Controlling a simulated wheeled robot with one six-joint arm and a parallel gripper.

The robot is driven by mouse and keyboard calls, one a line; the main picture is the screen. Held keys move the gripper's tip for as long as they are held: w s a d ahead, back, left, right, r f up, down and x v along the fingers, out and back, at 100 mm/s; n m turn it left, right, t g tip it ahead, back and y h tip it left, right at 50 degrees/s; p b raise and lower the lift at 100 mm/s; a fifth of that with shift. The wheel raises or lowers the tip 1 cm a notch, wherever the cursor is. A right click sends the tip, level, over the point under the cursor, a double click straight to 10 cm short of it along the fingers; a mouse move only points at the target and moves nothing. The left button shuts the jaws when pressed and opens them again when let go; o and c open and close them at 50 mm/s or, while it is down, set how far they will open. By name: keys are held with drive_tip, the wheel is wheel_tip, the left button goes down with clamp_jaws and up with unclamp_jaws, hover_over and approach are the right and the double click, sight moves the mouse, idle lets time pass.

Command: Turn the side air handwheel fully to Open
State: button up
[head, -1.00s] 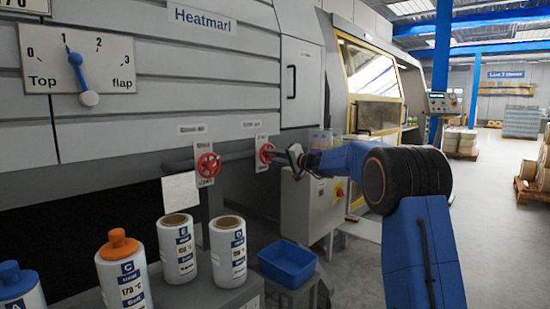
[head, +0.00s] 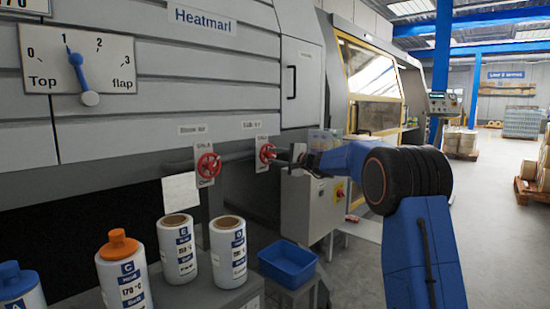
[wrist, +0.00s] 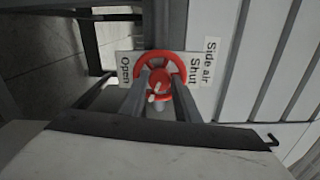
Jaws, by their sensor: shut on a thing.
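The side air handwheel (head: 267,153) is red and is the right one of two wheels on the grey machine's front. In the wrist view the red handwheel (wrist: 161,56) sits on a white plate (wrist: 125,69) marked Open at left and Shut at right, with a "Side air" label (wrist: 210,62). My gripper (wrist: 162,82) is shut on the wheel, its two fingers reaching to the rim on either side of the hub. In the head view my gripper (head: 281,156) meets the wheel from the right and partly hides it. The wheel's exact turn position is unclear.
A second red handwheel (head: 207,165) is to the left. A Top flap dial (head: 79,66) is at upper left. Several white canisters (head: 228,248) stand below, beside a blue bin (head: 288,262). A grey control box (head: 316,207) is behind my arm. Open floor lies right.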

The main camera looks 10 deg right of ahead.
drive_tip(key=m, duration=0.7)
drive_tip(key=shift+d, duration=0.1)
drive_tip(key=m, duration=0.7)
drive_tip(key=shift+w+d, duration=0.1)
idle(0.4)
drive_tip(key=o, duration=1)
drive_tip(key=shift+o, duration=0.2)
drive_tip(key=shift+r, duration=0.1)
drive_tip(key=shift+s+d, duration=0.25)
drive_tip(key=shift+s, duration=0.1)
drive_tip(key=v, duration=1.6)
drive_tip(key=shift+s, duration=0.3)
drive_tip(key=shift+d, duration=0.15)
